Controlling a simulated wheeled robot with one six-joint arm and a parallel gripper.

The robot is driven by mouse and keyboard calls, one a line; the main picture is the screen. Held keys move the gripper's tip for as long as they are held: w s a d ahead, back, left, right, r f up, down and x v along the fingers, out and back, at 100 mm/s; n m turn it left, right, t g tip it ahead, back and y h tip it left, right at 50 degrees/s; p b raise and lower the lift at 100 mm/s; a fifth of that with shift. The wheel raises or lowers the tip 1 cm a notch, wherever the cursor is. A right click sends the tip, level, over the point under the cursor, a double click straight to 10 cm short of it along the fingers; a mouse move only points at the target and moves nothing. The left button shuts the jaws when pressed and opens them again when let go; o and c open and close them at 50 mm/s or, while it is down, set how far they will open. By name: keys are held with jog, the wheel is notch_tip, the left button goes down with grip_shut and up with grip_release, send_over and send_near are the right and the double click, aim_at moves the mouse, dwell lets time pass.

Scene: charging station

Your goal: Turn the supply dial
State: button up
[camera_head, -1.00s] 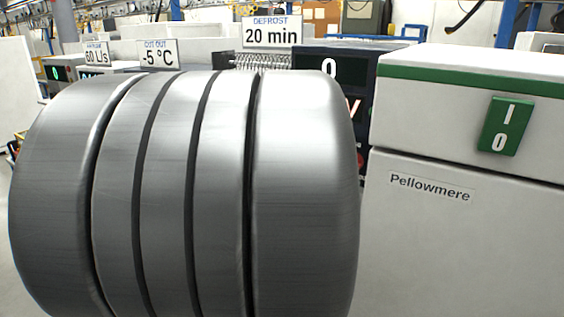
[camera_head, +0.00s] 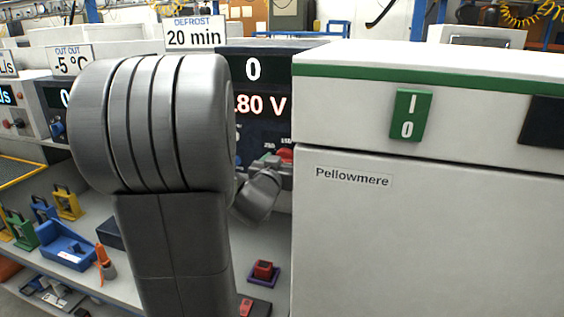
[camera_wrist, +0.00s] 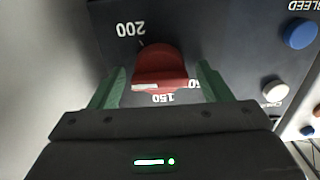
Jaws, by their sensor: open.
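The supply dial is a red knob (camera_wrist: 160,68) on a dark panel, with the printed numbers 200 and 150 near it, upside down in the wrist view. A pale mark shows on its edge near the 150. My gripper (camera_wrist: 162,84) is open, with one green finger on each side of the dial. I cannot tell whether either finger touches it. In the head view a bit of the red dial (camera_head: 285,154) shows beside my gripper (camera_head: 272,160), and my arm hides part of the panel.
A white Pellowmere cabinet (camera_head: 420,230) with a green 1/0 switch (camera_head: 410,115) stands close on the right. A blue bin (camera_head: 66,246) and a red block in a purple tray (camera_head: 263,272) lie on the lower shelf. A blue button (camera_wrist: 299,33) sits beside the dial.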

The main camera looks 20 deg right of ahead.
jog(key=c, duration=1)
jog(key=shift+o, duration=0.2)
jog(key=shift+m+b, duration=0.3)
jog(key=shift+b, duration=0.05)
jog(key=m+b, duration=0.2)
jog(key=shift+f+m, duration=0.1)
jog(key=shift+m, duration=0.2)
jog(key=shift+m+b, duration=0.8)
jog(key=shift+m, duration=0.4)
jog(key=o, duration=1)
jog(key=shift+c, duration=0.2)
